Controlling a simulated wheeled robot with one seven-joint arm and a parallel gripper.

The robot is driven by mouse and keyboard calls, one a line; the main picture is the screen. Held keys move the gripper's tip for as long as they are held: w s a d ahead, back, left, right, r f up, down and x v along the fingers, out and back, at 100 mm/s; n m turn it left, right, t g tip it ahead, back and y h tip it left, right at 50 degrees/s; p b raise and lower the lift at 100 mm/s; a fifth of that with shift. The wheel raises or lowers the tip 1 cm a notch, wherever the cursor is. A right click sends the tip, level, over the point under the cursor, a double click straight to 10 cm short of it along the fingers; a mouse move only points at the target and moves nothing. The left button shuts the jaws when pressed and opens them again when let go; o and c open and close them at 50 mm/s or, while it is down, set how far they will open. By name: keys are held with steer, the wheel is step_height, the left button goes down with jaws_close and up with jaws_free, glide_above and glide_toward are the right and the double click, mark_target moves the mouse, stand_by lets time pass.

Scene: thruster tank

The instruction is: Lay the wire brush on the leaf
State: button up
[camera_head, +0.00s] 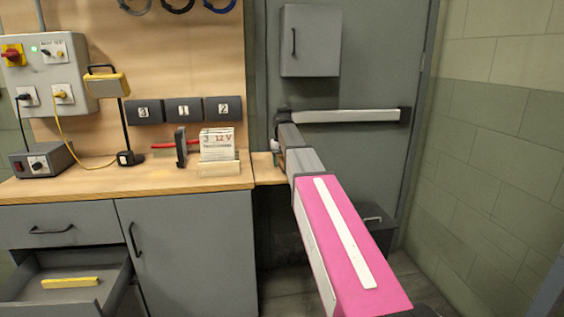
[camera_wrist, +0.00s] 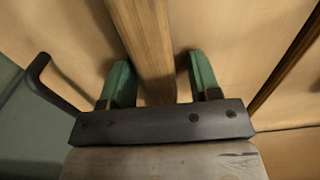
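The leaf (camera_head: 268,171) is the pale wooden flap at the right end of the bench, partly hidden by my arm in the head view. My gripper (camera_wrist: 161,80) has two green fingers spread apart in the wrist view. A wooden bar (camera_wrist: 146,40), which looks like the wire brush's handle, runs between them, with gaps visible beside it. Pale wooden surface lies behind it. No bristles show, and I cannot tell whether the bar rests on that surface. In the head view my gripper's fingers are hidden behind my arm near the leaf.
The bench top (camera_head: 110,188) holds a card box (camera_head: 218,160), a dark upright holder (camera_head: 181,147) and a lamp (camera_head: 107,83). An open drawer (camera_head: 40,297) below holds a yellow bar (camera_head: 70,283). A grey door (camera_head: 350,170) with a push bar (camera_head: 345,116) stands behind the leaf.

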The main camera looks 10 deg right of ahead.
mark_target(282, 159)
steer(key=shift+r, duration=0.1)
step_height(282, 159, up, 12)
stand_by(0.6)
